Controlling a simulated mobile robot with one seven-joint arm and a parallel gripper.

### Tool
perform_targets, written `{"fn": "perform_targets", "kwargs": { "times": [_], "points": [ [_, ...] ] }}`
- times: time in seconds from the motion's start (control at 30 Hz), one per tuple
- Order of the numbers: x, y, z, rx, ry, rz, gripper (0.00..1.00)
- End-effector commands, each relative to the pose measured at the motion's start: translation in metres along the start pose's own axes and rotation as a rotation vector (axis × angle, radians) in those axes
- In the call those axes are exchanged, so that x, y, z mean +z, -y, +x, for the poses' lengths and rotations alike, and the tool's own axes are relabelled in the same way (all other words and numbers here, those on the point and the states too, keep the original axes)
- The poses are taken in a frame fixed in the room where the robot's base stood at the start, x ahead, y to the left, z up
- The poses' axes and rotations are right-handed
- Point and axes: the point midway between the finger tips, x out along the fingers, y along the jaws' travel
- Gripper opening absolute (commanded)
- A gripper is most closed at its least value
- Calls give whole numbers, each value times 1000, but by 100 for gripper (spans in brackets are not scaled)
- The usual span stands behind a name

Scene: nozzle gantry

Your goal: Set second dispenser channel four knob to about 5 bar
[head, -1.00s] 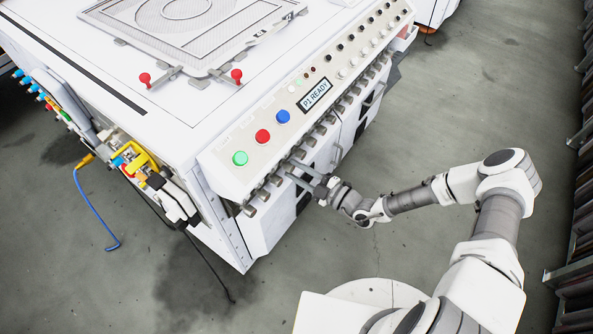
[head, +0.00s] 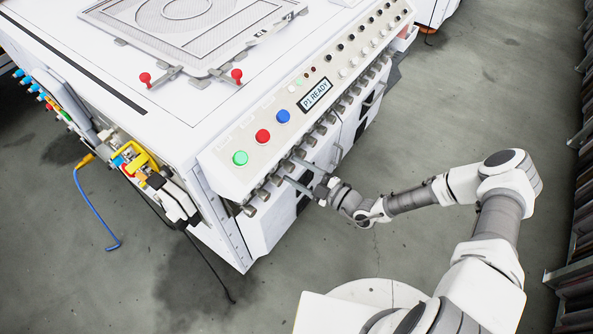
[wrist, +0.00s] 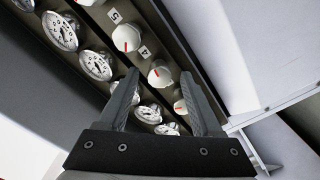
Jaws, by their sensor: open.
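In the wrist view, white knobs with red marks run in a diagonal row. One knob (wrist: 160,73) shows between my two fingertips, with the label 4 (wrist: 143,50) just above left of it. Another knob (wrist: 126,37) is farther up the row by the label 5 (wrist: 114,15). A third knob (wrist: 180,105) is partly behind my right finger. My gripper (wrist: 160,76) is open and empty, its fingers to either side of the label 4 knob in the picture. I cannot tell any contact. In the head view my gripper (head: 294,170) is at the machine's front, below the button panel.
Round gauges (wrist: 97,65) line the left of the knobs; their readings are too small to tell. A display (head: 315,94) reads "P1 READY" above green, red and blue buttons (head: 262,136). Floor (head: 430,110) right of the machine is clear.

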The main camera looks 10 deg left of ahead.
Motion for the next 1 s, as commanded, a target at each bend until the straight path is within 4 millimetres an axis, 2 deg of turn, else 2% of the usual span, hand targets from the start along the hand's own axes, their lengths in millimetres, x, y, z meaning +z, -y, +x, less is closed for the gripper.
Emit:
{"fn": "perform_targets", "kwargs": {
  "times": [0.17,0.27,0.37,0.8,1.0],
  "points": [
    [0,-1,-4,1,1,-1,66],
    [0,-2,-15,2,3,-2,66],
    [0,-2,-34,2,4,-1,66],
    [0,-2,-139,1,4,-1,66],
    [0,-1,-166,0,2,-1,66]
  ]
}}
